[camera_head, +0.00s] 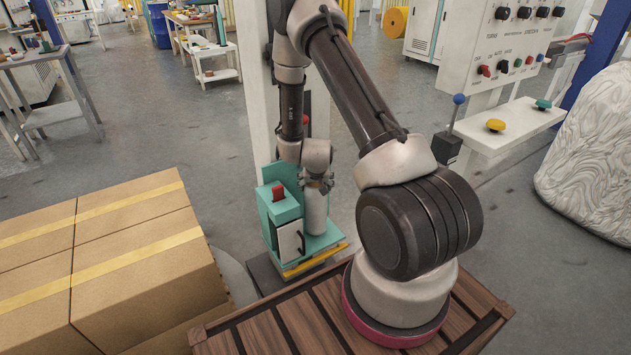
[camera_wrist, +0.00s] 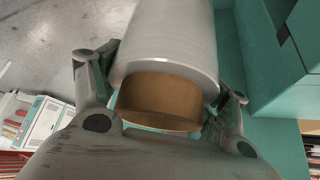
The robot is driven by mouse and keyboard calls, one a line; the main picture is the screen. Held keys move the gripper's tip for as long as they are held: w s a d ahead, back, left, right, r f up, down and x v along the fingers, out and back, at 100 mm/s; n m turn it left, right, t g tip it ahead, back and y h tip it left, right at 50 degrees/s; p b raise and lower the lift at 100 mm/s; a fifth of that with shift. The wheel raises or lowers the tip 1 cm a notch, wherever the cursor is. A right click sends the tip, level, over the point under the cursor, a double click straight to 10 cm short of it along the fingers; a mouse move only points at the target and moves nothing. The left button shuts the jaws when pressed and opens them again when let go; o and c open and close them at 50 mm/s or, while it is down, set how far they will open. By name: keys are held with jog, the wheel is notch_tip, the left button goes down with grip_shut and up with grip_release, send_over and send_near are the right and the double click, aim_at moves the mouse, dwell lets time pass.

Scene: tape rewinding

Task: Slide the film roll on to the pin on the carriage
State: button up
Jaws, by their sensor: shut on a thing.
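The film roll (camera_head: 314,214) is a pale grey-white cylinder held upright over the teal carriage (camera_head: 322,243) in the head view. My gripper (camera_head: 318,184) grips it near its top end. In the wrist view the roll (camera_wrist: 172,40) fills the upper middle, with its brown core (camera_wrist: 160,98) facing me. The fingers of my gripper (camera_wrist: 163,84) are shut on it from both sides. The teal carriage also shows in the wrist view (camera_wrist: 240,70), close beside the roll. The pin is hidden, and I cannot tell whether the roll is around it or touches the base.
A teal housing with a red button (camera_head: 278,193) stands just left of the roll. A yellow bar (camera_head: 315,261) runs along the carriage's front edge. Cardboard boxes (camera_head: 110,265) fill the lower left. A control panel (camera_head: 520,40) stands at right, beside a wrapped white bundle (camera_head: 590,150).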

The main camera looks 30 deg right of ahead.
jog(key=shift+f, duration=1.2)
dwell(0.5)
jog(key=o, duration=2.1)
notch_tip(320, 180, up, 8)
